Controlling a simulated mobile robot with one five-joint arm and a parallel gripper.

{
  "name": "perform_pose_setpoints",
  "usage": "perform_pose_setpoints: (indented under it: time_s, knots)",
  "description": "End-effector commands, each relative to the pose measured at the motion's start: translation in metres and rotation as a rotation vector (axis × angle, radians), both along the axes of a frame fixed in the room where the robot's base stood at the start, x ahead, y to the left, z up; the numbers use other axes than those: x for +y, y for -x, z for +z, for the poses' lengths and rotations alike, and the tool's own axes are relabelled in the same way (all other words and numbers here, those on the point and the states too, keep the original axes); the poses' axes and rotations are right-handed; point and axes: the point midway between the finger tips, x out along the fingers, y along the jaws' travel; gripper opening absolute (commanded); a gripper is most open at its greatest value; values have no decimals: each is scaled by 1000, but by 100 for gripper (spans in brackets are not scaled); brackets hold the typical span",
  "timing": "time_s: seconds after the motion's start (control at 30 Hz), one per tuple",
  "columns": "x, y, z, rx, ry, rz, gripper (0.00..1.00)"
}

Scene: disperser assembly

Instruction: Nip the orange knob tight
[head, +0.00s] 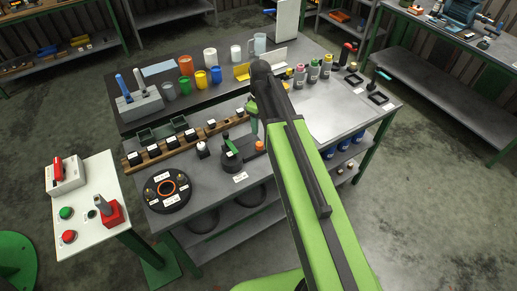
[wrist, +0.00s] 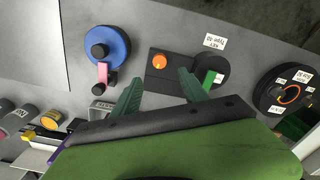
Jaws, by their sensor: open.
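The orange knob (head: 259,146) sits on a low black base plate on the grey workbench. In the wrist view the orange knob (wrist: 160,61) stands on the black plate (wrist: 160,84), beside a round black part (wrist: 211,70) with a green strip. My gripper (wrist: 160,73) is open, its two green fingers spread wide. In that picture the knob lies between and just beyond the fingertips, with nothing held. Its height above the knob is hard to tell. In the head view my gripper (head: 252,105) shows partly beneath my arm, over the bench behind the knob.
A blue disc (wrist: 107,48) with a pink part lies left of the plate in the wrist view. A black round fixture (head: 167,190) with an orange ring stands at the bench's front left. A wooden rack (head: 160,153) and coloured cups fill the back.

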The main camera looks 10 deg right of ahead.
Motion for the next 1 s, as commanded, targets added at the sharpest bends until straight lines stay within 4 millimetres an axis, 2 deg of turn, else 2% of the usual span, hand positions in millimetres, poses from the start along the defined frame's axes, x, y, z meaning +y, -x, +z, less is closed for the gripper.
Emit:
perform_pose_setpoints:
  time_s: [0.03,0.4,0.5,0.63,0.87,1.0]
  knots:
    - [0,0,-23,0,0,0,51]
    - [-1,0,-99,0,0,-2,51]
    - [-1,0,-113,0,0,-2,51]
    - [-1,0,-119,0,0,-2,51]
    - [-1,0,-116,0,0,-2,51]
    - [-1,0,-116,0,0,-3,34]
